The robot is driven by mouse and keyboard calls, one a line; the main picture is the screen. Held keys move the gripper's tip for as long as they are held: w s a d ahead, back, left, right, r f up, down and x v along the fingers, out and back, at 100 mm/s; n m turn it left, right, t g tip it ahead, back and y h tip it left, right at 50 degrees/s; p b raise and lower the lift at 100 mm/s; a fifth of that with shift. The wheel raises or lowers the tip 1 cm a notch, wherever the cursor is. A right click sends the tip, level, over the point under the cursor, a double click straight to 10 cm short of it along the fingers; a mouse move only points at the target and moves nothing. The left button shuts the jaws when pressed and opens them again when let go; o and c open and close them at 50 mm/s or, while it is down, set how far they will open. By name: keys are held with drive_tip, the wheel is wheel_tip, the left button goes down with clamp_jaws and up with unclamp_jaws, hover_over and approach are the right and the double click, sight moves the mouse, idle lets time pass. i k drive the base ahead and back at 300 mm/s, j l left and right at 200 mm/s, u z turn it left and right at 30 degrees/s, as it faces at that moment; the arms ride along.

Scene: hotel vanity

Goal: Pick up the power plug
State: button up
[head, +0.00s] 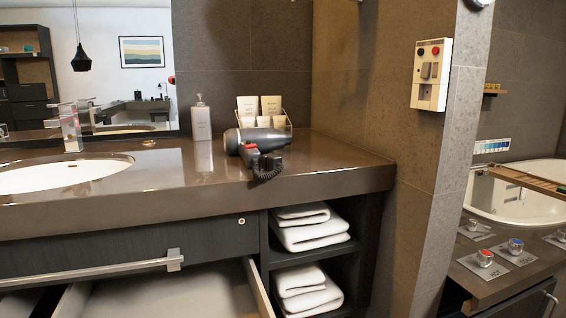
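I cannot make out a separate power plug with certainty. A dark grey hair dryer (262,137) lies on the brown vanity counter (335,172), near the counter's right part. Its black and red handle points toward the front, and a short coiled black cord (266,172) shows at the counter's front edge. A plug may be among these dark parts, but they are too small to tell apart. A cream wall unit (432,75) with red and black knobs is mounted on the tiled wall to the right. My gripper is not in view.
A soap dispenser (201,119) and a clear toiletries holder (264,110) stand behind the dryer. The sink (62,174) and faucet (69,128) are left. Below, a drawer (165,293) stands open beside shelves of folded white towels (309,229). The counter right of the dryer is clear.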

sight(270, 162)
drive_tip(key=i+l+u, duration=0.65)
drive_tip(key=l+u, duration=0.2)
drive_tip(key=l, duration=0.2)
